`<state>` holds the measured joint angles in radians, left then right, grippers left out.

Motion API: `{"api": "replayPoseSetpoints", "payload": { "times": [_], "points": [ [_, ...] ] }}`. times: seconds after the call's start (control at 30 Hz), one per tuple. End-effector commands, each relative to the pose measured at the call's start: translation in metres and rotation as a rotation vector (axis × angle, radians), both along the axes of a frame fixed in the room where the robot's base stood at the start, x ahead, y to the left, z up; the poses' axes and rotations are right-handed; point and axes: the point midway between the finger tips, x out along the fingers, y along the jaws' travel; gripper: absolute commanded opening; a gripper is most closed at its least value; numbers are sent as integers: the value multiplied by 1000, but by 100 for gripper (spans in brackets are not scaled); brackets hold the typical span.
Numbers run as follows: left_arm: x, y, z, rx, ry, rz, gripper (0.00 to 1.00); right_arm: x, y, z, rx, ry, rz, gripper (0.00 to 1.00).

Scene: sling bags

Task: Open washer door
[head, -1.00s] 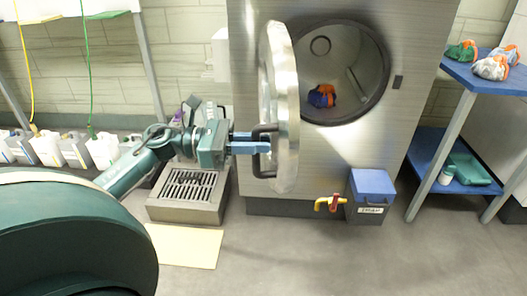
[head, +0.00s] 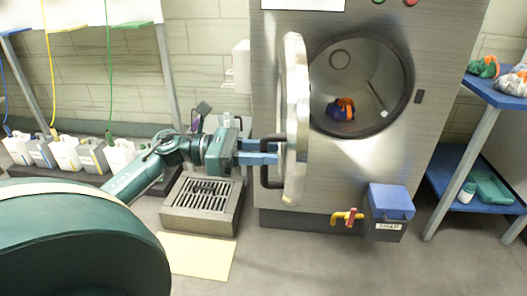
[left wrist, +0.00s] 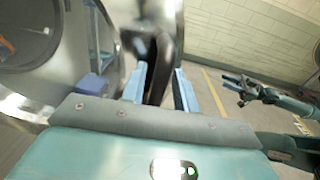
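The washer (head: 350,178) is a steel front-loading machine with its round drum opening uncovered. Its round door (head: 294,120) stands swung far out on the left side, nearly edge-on in the head view. A black bar handle (head: 266,178) sticks out from the door's left face. My left gripper (head: 274,153) is at this handle, its blue fingers reaching past the bar toward the door. In the left wrist view the dark handle (left wrist: 158,68) lies between the spread fingers, with a small gap visible. My right gripper (left wrist: 236,84) shows there at right, fingers apart and empty.
Orange and blue cloth (head: 341,109) lies in the drum. A blue-lidded box (head: 390,205) and a yellow tap (head: 346,217) are at the washer's lower front. A floor grate (head: 200,222) lies below my left arm. A blue shelf table (head: 495,92) stands at right.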

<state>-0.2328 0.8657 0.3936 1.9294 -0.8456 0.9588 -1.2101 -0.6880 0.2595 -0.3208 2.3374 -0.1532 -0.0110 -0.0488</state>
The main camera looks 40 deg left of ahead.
Motion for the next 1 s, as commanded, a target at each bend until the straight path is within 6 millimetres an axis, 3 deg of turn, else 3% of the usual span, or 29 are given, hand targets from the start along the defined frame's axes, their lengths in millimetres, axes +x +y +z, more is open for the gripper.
{"api": "replayPoseSetpoints", "payload": {
  "times": [0.27,0.43,0.8,1.0],
  "points": [
    [0,0,0,0,0,1,35,0,0,0,0,0,0,36],
    [-7,11,0,-2,1,3,35,0,0,1,1,4,-1,36],
    [-52,76,0,-1,2,5,35,1,-2,2,-6,44,-9,36],
    [-69,100,0,-2,1,2,35,0,-4,1,-6,64,-15,36]
  ]
}}
